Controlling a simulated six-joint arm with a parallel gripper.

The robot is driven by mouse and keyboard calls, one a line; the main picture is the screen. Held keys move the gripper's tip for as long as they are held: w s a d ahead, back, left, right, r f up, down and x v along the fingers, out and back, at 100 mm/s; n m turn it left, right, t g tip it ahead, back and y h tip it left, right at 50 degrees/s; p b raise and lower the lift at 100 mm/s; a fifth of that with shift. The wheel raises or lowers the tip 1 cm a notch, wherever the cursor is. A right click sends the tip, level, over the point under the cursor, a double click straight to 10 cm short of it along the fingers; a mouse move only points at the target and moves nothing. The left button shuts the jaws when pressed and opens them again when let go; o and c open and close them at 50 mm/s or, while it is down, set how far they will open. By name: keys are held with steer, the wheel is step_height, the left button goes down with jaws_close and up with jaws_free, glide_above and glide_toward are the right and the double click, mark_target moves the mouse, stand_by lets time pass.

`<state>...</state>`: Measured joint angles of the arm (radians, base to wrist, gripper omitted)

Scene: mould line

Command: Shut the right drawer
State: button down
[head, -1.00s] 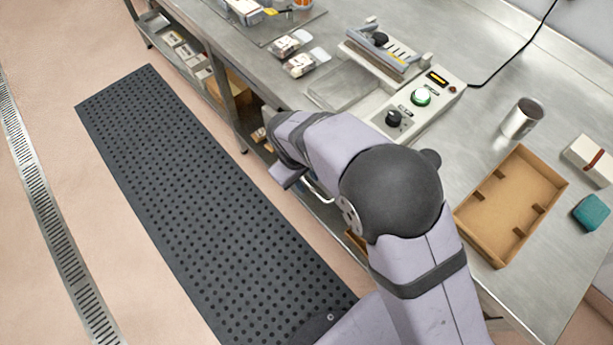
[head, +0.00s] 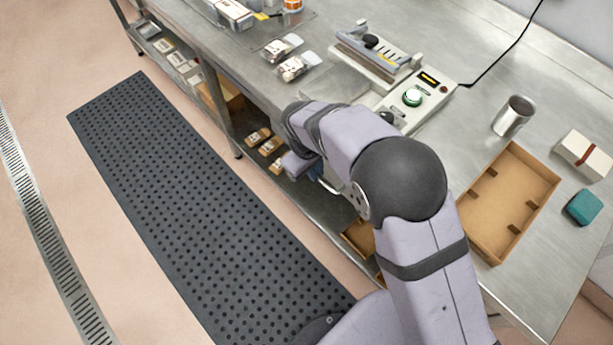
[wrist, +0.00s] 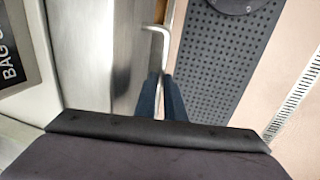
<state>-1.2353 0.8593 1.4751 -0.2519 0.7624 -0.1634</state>
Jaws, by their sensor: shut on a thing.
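The drawer's pale bar handle (wrist: 155,29) shows in the wrist view, running down between my blue fingertips. My gripper (wrist: 160,97) is shut on this handle. In the head view, my gripper (head: 316,171) is at the front edge of the bench, and a piece of the curved handle (head: 329,188) shows beside it. The steel drawer front (wrist: 131,62) lies along the bench edge in the wrist view. My arm hides most of the drawer in the head view, and I cannot tell how far it stands out.
The steel bench (head: 463,125) holds a sealing machine (head: 375,55), a metal cup (head: 513,116) and a brown tray (head: 493,250). Several small boxes lie on the lower shelf. A black floor mat (head: 190,200) lies clear before the bench.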

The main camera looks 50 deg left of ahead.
steer(key=c, duration=1.8)
jaws_free()
steer(key=shift+w+r, duration=0.1)
steer(key=shift+w, duration=0.25)
steer(key=shift+c, duration=0.2)
steer(key=shift+s, duration=0.25)
